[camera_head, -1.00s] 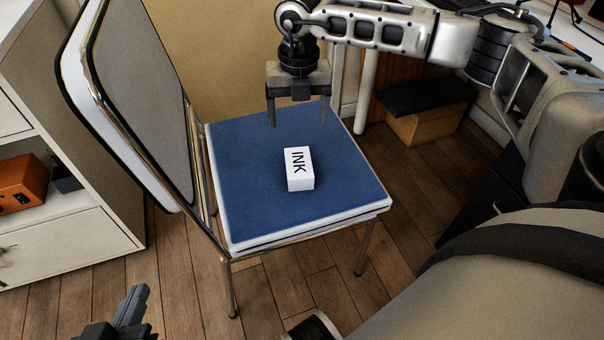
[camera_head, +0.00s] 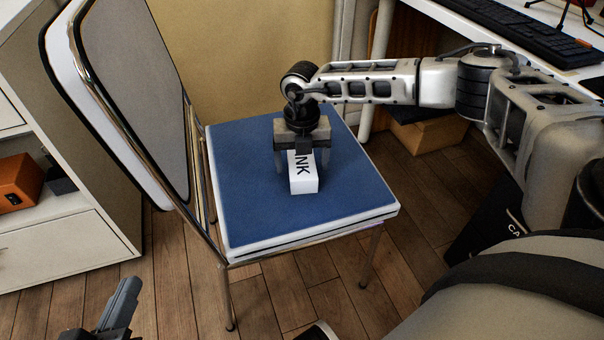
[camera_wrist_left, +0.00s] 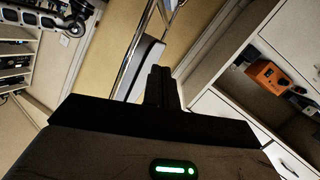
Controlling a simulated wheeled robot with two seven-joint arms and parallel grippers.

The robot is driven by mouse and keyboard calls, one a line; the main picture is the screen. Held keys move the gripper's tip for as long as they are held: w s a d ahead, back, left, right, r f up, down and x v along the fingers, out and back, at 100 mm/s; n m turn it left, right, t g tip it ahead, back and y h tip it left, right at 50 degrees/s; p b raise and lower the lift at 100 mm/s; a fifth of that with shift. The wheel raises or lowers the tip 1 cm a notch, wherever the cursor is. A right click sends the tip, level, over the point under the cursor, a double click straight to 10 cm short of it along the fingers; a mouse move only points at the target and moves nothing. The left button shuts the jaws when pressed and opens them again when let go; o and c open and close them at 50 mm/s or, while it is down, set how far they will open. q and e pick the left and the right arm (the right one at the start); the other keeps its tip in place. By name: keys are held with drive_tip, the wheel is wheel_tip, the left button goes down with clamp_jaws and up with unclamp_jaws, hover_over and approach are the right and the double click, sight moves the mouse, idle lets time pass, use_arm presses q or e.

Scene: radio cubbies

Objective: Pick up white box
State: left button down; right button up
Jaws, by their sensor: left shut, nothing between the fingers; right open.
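The white box (camera_head: 303,183), marked with dark letters of which "NK" shows, lies on the blue seat (camera_head: 245,205) of a chair. My right gripper (camera_head: 302,171) is open and lowered over the box from above, with a finger at each side of it. The gripper body hides the far end of the box, and I cannot tell whether the fingers touch it. My left gripper (camera_head: 128,290) is shut and empty at the lower left of the head view, away from the chair. Its shut fingers also show in the left wrist view (camera_wrist_left: 161,85).
The chair's backrest (camera_head: 130,90) rises left of the seat. A white shelf unit (camera_head: 60,245) with an orange radio (camera_head: 18,182) stands at the left. A desk with a keyboard (camera_head: 520,30) is at the upper right, with a cardboard box (camera_head: 428,133) below it. Wooden floor lies open in front.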

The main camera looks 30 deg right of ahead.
wheel_tip(320, 180, down, 2)
drive_tip(key=shift+f, duration=0.15)
drive_tip(key=c, duration=1.1)
